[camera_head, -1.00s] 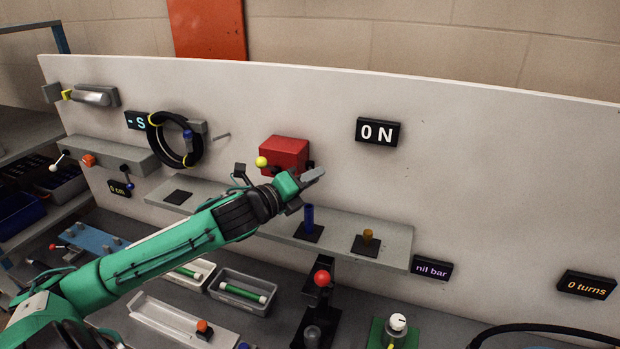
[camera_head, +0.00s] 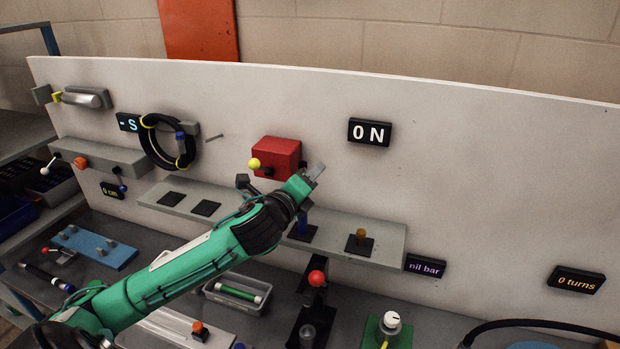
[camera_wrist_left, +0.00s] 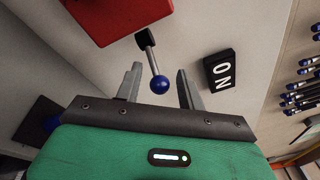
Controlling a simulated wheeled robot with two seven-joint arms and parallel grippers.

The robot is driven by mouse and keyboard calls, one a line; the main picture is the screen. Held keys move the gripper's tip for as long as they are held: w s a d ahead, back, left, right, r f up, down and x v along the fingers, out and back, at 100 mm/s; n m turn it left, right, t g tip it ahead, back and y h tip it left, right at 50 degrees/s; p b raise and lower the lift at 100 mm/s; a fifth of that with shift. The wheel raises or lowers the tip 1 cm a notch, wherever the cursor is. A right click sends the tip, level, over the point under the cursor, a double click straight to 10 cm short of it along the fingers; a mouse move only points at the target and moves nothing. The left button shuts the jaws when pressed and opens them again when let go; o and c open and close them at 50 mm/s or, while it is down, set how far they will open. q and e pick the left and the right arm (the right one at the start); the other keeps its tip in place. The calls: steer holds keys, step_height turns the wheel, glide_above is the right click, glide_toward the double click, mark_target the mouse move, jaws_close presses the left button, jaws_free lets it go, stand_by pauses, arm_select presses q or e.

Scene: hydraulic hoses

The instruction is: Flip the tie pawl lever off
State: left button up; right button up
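A red box (camera_head: 276,156) is fixed to the white panel. In the left wrist view the red box (camera_wrist_left: 118,14) fills the top, and a lever with a blue ball knob (camera_wrist_left: 159,85) sticks out from a black pivot beside it. My left gripper (camera_wrist_left: 159,76) is open, with one finger on each side of this lever, apparently not touching it. In the head view the left gripper (camera_head: 314,171) is right of the box and hides the blue knob. A yellow ball knob (camera_head: 254,163) is at the box's left. A black sign (camera_head: 369,132) reads ON. Which lever is the tie pawl is not labelled.
A grey shelf (camera_head: 385,235) with pegs and dark pads runs below the box. A black hose loop (camera_head: 165,142) hangs at the left. A red-knobbed lever (camera_head: 317,278) stands below the shelf. The panel right of the ON sign is mostly clear.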

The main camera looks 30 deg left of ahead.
arm_select(q)
steer(key=shift+s+f, duration=0.1)
steer(key=shift+s, duration=0.15)
steer(key=s+p, duration=0.6)
steer(key=s, duration=0.7)
steer(key=shift+s+d, duration=0.15)
steer(key=shift+d, duration=0.25)
stand_by(0.6)
